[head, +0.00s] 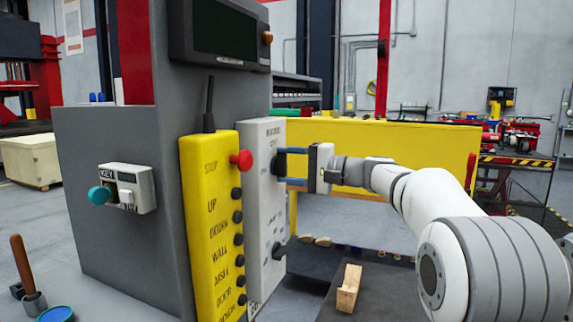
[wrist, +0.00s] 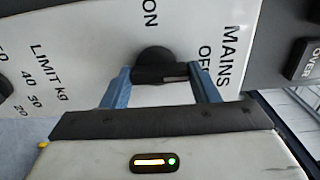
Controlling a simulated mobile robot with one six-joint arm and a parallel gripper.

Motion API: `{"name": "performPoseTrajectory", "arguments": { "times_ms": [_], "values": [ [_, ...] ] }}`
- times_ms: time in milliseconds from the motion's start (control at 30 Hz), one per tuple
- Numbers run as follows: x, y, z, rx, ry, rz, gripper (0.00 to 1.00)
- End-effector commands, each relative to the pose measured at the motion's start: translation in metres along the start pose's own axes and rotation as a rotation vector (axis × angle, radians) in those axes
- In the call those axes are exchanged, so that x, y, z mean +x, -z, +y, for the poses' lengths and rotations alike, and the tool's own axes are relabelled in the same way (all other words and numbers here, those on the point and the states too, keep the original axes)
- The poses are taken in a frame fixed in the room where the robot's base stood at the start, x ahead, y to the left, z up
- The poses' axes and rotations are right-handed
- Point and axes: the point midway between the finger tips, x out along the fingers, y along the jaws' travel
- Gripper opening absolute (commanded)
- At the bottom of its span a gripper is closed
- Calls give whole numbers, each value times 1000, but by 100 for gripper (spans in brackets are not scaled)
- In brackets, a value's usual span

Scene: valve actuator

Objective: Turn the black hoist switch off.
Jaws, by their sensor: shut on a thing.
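The black rotary switch (wrist: 153,62) is on the upper part of a white panel (head: 262,205). In the wrist view it lies between the labels ON, OFF and MAINS; no "hoist" label is readable. The white mark on its grip bar points right, towards the OFF side. In the head view the switch (head: 279,165) is partly hidden by my gripper (head: 284,167). In the wrist view my gripper (wrist: 160,78) is shut on the switch, with one blue finger at each end of the bar.
A second black knob (head: 279,251) sits lower on the white panel, by a LIMIT kg scale. A yellow button box (head: 208,225) with a red STOP button (head: 241,160) stands left. A key box (head: 128,187) with a teal knob is farther left. A wooden block (head: 348,290) lies below.

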Motion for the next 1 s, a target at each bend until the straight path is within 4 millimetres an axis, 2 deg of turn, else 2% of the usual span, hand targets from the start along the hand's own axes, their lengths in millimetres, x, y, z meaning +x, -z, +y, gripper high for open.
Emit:
{"name": "performPoseTrajectory", "arguments": {
  "times_ms": [400, 433, 600, 700, 900, 1000],
  "values": [
    [-1, 1, 0, 7, 2, 5, 32],
    [-1, 1, 0, 7, 1, 5, 57],
    [0, 1, 0, 6, 1, 3, 71],
    [0, 1, 0, 6, 1, 2, 76],
    [-1, 0, 0, 6, 0, 1, 76],
    [-7, 1, 0, 6, 0, 3, 76]
  ]
}}
